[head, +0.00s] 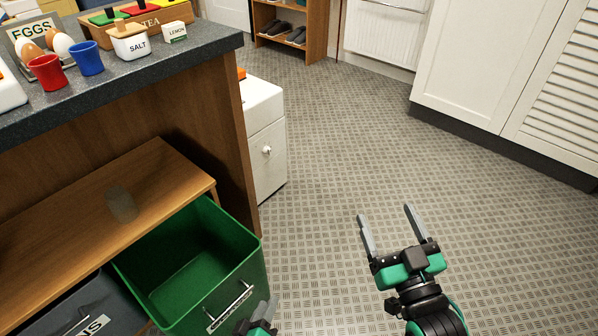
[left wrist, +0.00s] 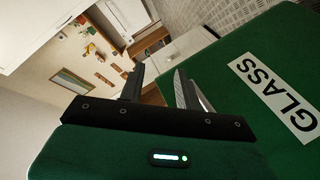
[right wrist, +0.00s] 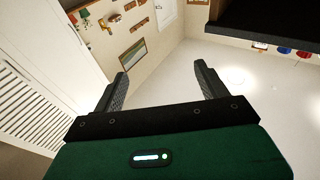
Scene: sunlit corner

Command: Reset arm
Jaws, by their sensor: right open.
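My right gripper (head: 388,213) is open and empty above the patterned floor at the lower right of the head view. Its two spread fingers also show in the right wrist view (right wrist: 161,75), with nothing between them. My left gripper (head: 262,312) shows only in part at the bottom edge of the head view, beside the front of the green bin. In the left wrist view its fingers (left wrist: 158,78) stand apart with a gap and nothing visible between them. The green bin's GLASS label (left wrist: 275,97) is close on the right there.
The green bin (head: 245,255) is pulled out, empty, below a wooden shelf (head: 110,205). A grey bin (head: 60,312) is beside it. The dark counter (head: 190,50) holds a red cup (head: 48,73), a blue cup (head: 88,58) and a salt box (head: 130,42). The floor (head: 340,130) is clear.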

